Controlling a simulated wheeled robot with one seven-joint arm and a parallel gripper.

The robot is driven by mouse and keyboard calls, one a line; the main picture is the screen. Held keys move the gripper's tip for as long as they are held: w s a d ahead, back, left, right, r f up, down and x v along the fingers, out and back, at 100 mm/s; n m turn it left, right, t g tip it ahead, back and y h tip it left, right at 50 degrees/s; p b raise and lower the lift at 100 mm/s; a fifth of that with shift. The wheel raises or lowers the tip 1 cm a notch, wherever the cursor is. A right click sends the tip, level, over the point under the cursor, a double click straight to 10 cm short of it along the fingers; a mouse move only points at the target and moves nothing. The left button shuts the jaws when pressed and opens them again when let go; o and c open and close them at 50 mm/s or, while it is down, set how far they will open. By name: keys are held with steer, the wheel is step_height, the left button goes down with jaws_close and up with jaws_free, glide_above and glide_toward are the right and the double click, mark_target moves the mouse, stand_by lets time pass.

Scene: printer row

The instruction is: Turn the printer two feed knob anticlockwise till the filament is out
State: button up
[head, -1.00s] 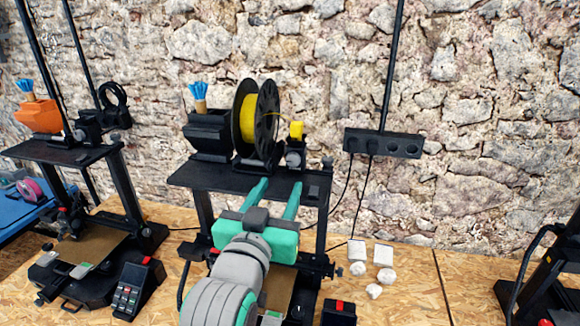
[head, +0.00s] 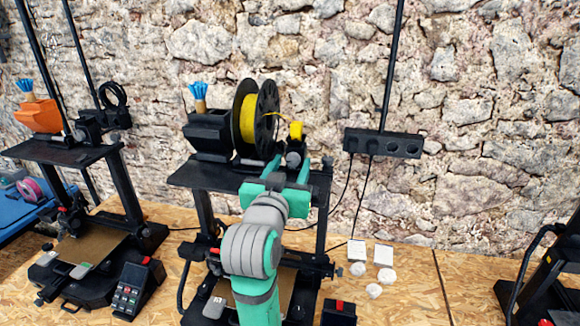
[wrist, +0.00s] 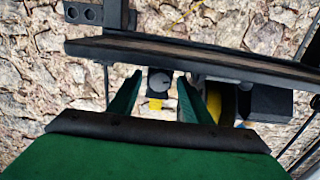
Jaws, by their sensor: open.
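Printer two (head: 185,178) is the middle printer, with a yellow filament spool (head: 248,118) on its top shelf. Right of the spool is a small dark feeder with a yellow block (head: 296,130) on top. Its round grey feed knob (head: 293,159) faces me; in the wrist view the knob (wrist: 161,83) shows between the fingertips. My gripper (head: 288,168) is open, green fingers on either side of the knob; I cannot tell whether they touch it. The wrist view also shows my gripper (wrist: 159,90). A thin yellow filament (head: 284,113) runs between spool and block.
The shelf's dark edge (wrist: 200,58) crosses the wrist view close to the fingers. A black box with blue-topped holder (head: 207,130) stands left of the spool. A socket strip (head: 383,143) hangs on the stone wall. Another printer (head: 60,152) stands left.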

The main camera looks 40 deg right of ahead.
steer(key=c, duration=1.1)
steer(key=shift+o, duration=0.2)
steer(key=shift+n, duration=0.4)
steer(key=n, duration=0.4)
steer(key=shift+s, duration=0.1)
steer(key=n, duration=0.9)
steer(key=shift+n, duration=0.3)
steer(key=n, duration=0.5)
steer(key=shift+n, duration=0.4)
